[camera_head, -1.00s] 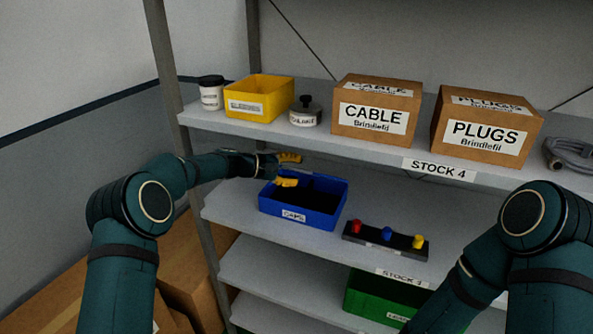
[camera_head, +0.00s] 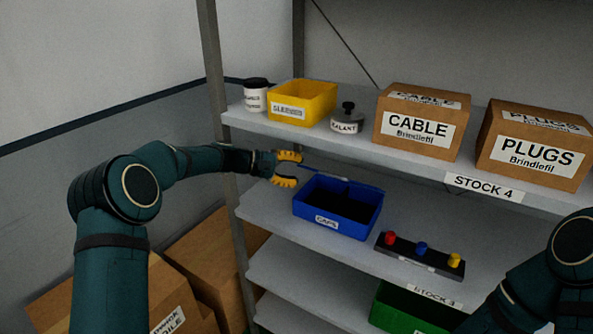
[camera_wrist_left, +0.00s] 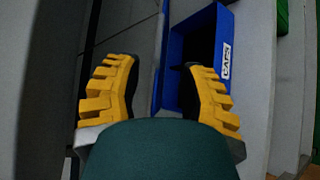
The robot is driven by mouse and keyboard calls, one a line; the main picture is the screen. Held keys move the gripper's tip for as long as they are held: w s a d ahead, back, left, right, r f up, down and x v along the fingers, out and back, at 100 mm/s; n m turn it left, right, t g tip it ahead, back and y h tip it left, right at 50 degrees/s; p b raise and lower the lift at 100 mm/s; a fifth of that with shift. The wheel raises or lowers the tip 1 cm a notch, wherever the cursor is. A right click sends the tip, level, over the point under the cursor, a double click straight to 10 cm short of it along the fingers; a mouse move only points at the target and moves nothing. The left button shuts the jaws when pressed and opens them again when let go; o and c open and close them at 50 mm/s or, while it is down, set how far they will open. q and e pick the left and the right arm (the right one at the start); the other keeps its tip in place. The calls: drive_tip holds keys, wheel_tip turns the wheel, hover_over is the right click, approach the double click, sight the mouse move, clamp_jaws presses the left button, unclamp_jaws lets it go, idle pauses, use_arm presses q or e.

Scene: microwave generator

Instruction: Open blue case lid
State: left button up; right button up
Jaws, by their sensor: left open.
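The blue case (camera_head: 326,224) with the "CAPS" label sits on the middle shelf, and its dark inside shows from above. A thin blue strip (camera_head: 362,185) runs along its back, perhaps the lid seen nearly edge-on; I cannot tell for sure. My left gripper (camera_head: 287,169) is open, with yellow fingers spread just left of the case's back left corner. It looks empty and apart from the case. In the left wrist view the case (camera_wrist_left: 209,20) lies beyond the fingers, partly hidden by the right finger. My right arm shows at the right edge; its gripper is out of view.
A black strip (camera_head: 432,258) with red, blue and yellow knobs lies right of the case. The upper shelf holds a yellow bin (camera_head: 318,100), a sealant pot (camera_head: 347,122) and two cartons. A green bin (camera_head: 400,315) is below. A shelf post (camera_head: 225,140) stands left.

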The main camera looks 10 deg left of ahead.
use_arm(q)
drive_tip(key=shift+d+f, duration=0.1)
drive_tip(key=c, duration=0.4)
drive_tip(key=d+f+n+h, duration=0.1)
drive_tip(key=s+d+f+n, duration=0.1)
drive_tip(key=d+f+h+b, duration=0.1)
drive_tip(key=shift+s+d+f+n+g+h, duration=0.3)
drive_tip(key=shift+s+f+n, duration=0.1)
clamp_jaws()
drive_tip(key=n+t+h+b, duration=0.4)
drive_tip(key=n+t, duration=0.6)
drive_tip(key=n, duration=1.1)
approach(341, 178)
drive_tip(key=s+d+f+p, duration=0.1)
drive_tip(key=s+d+f, duration=0.2)
drive_tip(key=s, duration=0.1)
wheel_tip(341, 178, down, 3)
drive_tip(key=a+n+t+y+b, duration=0.1)
drive_tip(key=a+n+t+y, duration=0.1)
drive_tip(key=n+t+y, duration=1.25)
drive_tip(key=w+d+r+n+g+h, duration=0.3)
drive_tip(key=w+r+g, duration=0.1)
drive_tip(key=w+r, duration=0.5)
drive_tip(key=shift+d+r, duration=0.15)
drive_tip(key=shift+r, duration=0.05)
drive_tip(key=shift+n+g, duration=0.25)
